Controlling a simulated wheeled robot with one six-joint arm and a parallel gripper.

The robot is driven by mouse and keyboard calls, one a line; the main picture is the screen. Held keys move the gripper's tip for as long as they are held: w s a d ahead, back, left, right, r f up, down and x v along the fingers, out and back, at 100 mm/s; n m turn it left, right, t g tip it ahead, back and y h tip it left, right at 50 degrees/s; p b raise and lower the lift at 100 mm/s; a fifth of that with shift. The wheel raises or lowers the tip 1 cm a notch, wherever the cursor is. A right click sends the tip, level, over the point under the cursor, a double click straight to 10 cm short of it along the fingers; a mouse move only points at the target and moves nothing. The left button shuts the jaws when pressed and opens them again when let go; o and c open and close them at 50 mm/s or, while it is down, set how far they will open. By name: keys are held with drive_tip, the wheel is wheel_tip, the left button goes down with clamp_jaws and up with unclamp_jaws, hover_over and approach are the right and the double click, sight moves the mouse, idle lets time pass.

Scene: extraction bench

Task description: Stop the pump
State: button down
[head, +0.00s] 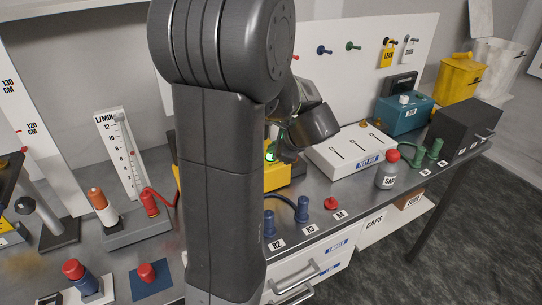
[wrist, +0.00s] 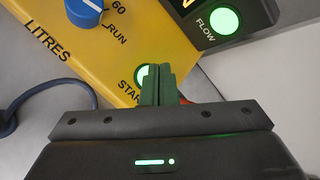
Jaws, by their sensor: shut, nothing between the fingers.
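The yellow pump (head: 277,180) stands on the bench behind my arm, mostly hidden in the head view. In the wrist view its yellow face (wrist: 60,65) shows a blue knob (wrist: 84,10) near the words "60" and "RUN". A lit green button (wrist: 141,75) sits by the partly hidden word "START". A bit of something red (wrist: 184,99) shows just right of my fingers, mostly hidden by them. A dark box beside the face has a lit green "FLOW" lamp (wrist: 225,21). My gripper (wrist: 155,72) is shut and empty, its fingertips over the face beside the green button. I cannot tell whether they touch it.
A white box with slots (head: 352,150) and a white bottle with a red cap (head: 388,170) stand right of the pump. A flow gauge (head: 122,160) with a red knob stands left. Blue pegs and a red peg (head: 331,203) line the front. A blue cable (wrist: 45,90) runs beside the pump.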

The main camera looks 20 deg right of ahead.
drive_tip(key=shift+f+b, duration=0.35)
drive_tip(key=shift+f, duration=0.1)
idle(0.3)
drive_tip(key=shift+r, duration=0.15)
drive_tip(key=shift+r+p, duration=0.75)
drive_tip(key=shift+p, duration=0.05)
drive_tip(key=shift+r+p, duration=2.1)
drive_tip(key=shift+r, duration=0.4)
